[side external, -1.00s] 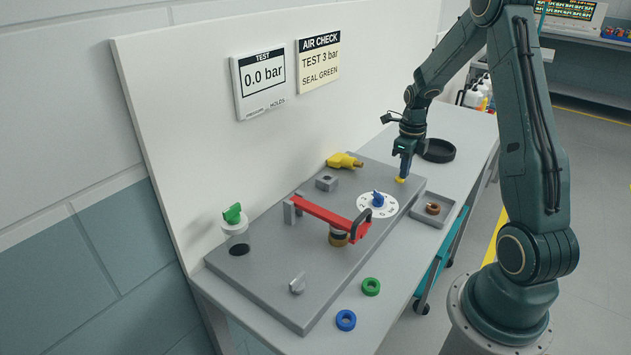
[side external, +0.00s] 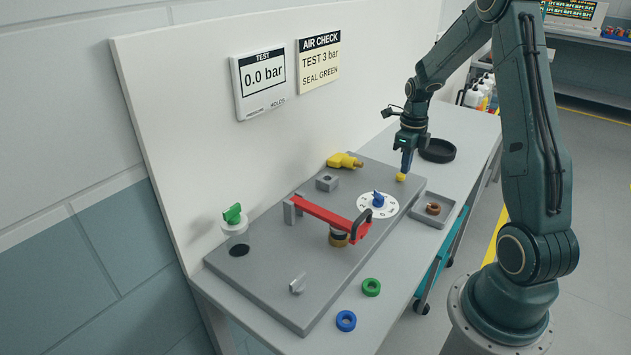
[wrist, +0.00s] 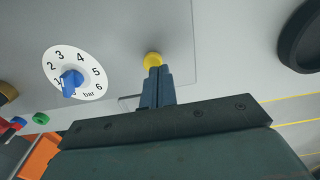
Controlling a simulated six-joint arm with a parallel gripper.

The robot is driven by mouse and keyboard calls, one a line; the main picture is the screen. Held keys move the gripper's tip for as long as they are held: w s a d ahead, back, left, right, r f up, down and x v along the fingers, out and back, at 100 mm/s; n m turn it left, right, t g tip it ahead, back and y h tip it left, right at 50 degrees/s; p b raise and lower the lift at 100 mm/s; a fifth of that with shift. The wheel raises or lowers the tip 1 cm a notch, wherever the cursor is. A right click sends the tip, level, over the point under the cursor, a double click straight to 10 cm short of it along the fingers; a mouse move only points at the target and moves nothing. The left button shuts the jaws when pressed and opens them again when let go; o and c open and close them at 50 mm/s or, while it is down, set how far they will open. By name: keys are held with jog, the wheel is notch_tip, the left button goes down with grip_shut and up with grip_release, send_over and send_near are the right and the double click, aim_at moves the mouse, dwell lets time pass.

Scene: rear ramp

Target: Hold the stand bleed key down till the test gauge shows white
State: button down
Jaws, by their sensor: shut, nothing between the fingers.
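The bleed key is a yellow round button (side external: 401,177) at the far right corner of the grey plate; it also shows in the wrist view (wrist: 153,58). My gripper (side external: 405,172) points down just above it, shut and empty. In the wrist view the closed fingertips (wrist: 158,70) overlap the key's lower edge; I cannot tell if they touch it. The test gauge (side external: 263,82) on the back panel has a white face reading 0.0 bar.
A tray (side external: 420,216), a black ring (side external: 437,151), and green (side external: 371,287) and blue (side external: 346,320) rings lie around.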

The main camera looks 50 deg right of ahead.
aim_at(403, 175)
notch_tip(403, 175, up, 12)
jog(key=shift+d+r, duration=0.15)
dwell(0.3)
jog(key=shift+r, duration=0.1)
jog(key=s+a+r+n+t, duration=0.1)
jog(key=a+r+n, duration=0.2)
jog(key=a+n, duration=0.3)
jog(key=s+a+r+n+t+h, duration=0.1)
jog(key=a+r+n, duration=0.1)
jog(key=a+n, duration=0.4)
jog(key=s+a+r+n+t, duration=0.1)
jog(key=a+r+n, duration=0.2)
jog(key=a+n, duration=0.35)
jog(key=s+a+n+t+y, duration=0.1)
jog(key=s+a+n+t, duration=0.1)
jog(key=s+a+n, duration=0.8)
jog(key=shift+s+a+f+n+t, duration=0.3)
jog(key=shift+a+n, duration=0.5)
jog(key=shift+n, duration=2.95)
